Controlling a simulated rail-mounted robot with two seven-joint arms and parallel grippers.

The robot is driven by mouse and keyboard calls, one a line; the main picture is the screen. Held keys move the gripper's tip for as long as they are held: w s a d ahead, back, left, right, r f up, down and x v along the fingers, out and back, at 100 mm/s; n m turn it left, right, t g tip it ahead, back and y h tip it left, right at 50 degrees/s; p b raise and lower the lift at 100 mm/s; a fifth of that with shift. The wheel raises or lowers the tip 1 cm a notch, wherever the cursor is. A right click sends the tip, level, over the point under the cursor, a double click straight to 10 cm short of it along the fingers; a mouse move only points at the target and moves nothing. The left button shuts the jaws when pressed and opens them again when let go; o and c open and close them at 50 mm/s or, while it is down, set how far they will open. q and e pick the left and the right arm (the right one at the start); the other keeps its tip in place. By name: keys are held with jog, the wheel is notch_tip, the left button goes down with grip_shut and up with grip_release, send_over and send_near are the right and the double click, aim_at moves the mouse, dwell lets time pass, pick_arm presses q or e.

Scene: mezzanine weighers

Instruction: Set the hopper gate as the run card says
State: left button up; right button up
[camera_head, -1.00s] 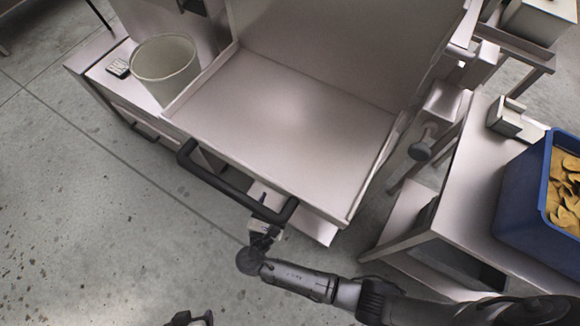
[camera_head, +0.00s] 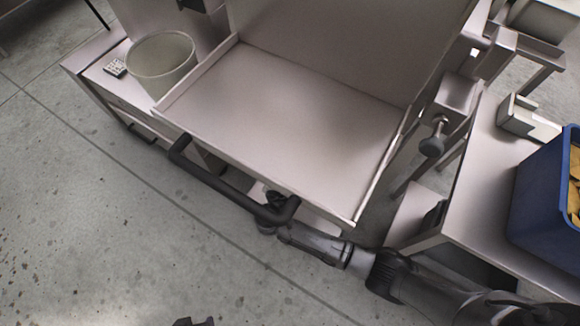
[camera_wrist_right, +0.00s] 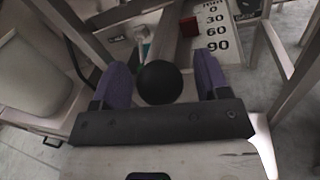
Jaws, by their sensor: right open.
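In the right wrist view, a black ball knob (camera_wrist_right: 160,82) sits between the purple fingertips of my open right gripper (camera_wrist_right: 161,82), with a gap on each side. Beyond it a pale plate carries a scale (camera_wrist_right: 215,30) marked 0, 30, 60 and 90. A small red block (camera_wrist_right: 188,27) lies beside the scale, near the 30 and 60 marks. In the head view my right gripper is hidden under the front of the pale tray-shaped hopper (camera_head: 290,105). A dark piece at the bottom edge may be my left gripper (camera_head: 194,322); its fingers are not clear. No readable run card shows.
A dark bar handle (camera_head: 225,187) runs along the hopper's front. A pale bucket (camera_head: 162,66) and a small keypad-like object (camera_head: 115,67) stand at left. A blue crate (camera_head: 545,195) of tan pieces stands on the right table. A dark round knob (camera_head: 432,146) sticks out at right.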

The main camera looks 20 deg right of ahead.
jog(key=shift+c, duration=0.3)
jog(key=c, duration=1.2)
jog(key=shift+s+a+r+p, duration=0.2)
jog(key=shift+s+a+p, duration=0.1)
jog(key=shift+a+p, duration=0.3)
jog(key=shift+p+v, duration=0.65)
jog(key=shift+v, duration=0.35)
jog(key=shift+w+a+f, duration=0.15)
